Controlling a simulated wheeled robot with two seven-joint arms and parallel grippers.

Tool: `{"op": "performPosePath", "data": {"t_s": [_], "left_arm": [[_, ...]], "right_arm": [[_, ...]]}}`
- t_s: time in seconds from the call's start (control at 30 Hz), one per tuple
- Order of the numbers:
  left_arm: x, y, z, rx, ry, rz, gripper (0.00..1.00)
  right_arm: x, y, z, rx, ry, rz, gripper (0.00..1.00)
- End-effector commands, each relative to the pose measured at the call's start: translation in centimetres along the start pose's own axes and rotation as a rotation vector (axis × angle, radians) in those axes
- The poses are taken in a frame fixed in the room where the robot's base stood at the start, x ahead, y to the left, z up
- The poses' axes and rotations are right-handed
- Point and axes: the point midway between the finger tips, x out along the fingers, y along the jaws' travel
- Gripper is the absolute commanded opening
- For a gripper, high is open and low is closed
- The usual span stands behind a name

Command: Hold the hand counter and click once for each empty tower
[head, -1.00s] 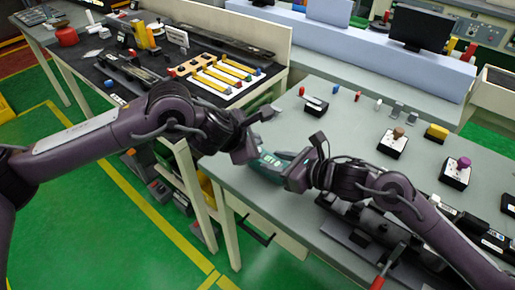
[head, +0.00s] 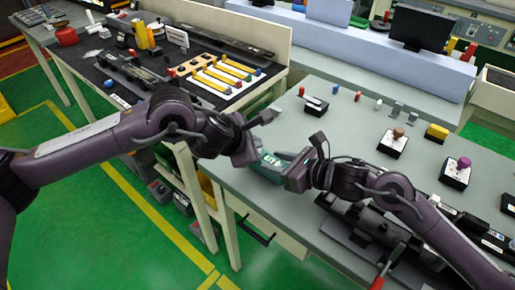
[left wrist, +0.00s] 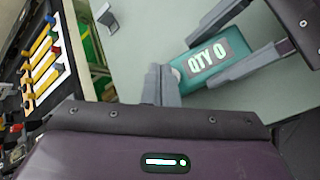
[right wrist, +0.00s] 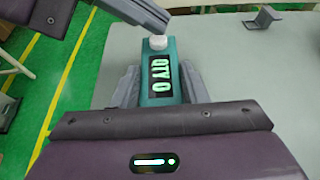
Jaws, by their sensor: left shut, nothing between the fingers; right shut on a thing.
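The teal hand counter (head: 270,168) is between my two grippers, at the near left corner of the grey table. Its display reads "QTY 0" in the left wrist view (left wrist: 208,57) and the right wrist view (right wrist: 159,80). My right gripper (head: 287,168) is shut on the counter's body, one finger on each side. A white button (right wrist: 158,42) tops the counter's end. My left gripper (head: 256,146) is shut and empty beside the counter, its fingertips (right wrist: 150,18) close to the button. I cannot tell whether they touch it. I cannot identify which things are towers.
On the grey table (head: 340,125) stand small pegs, boxes with a brown knob (head: 398,132) and a purple knob (head: 463,163), and a yellow block (head: 437,132). A black bench at left holds yellow bars (head: 222,77). Dark equipment lies along the grey table's near edge.

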Motion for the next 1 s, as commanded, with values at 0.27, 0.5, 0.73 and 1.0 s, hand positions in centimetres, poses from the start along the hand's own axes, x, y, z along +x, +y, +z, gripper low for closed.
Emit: {"op": "performPosePath", "data": {"t_s": [0.27,0.5,0.73,1.0], "left_arm": [[0.26,-0.19,-0.22,-0.001,0.001,-0.001,0.00],[0.47,-0.33,-0.36,-0.001,0.001,0.000,0.00],[0.60,-0.43,-0.47,0.000,0.001,0.000,0.00],[0.54,-0.38,-0.43,0.000,0.001,0.000,0.00]], "right_arm": [[0.00,-0.01,0.01,0.000,0.000,0.000,0.14],[0.00,-0.01,0.01,0.000,0.000,0.000,0.14],[0.00,0.00,0.02,0.000,0.000,0.000,0.14],[0.00,0.00,0.02,0.000,0.000,0.000,0.14]]}}
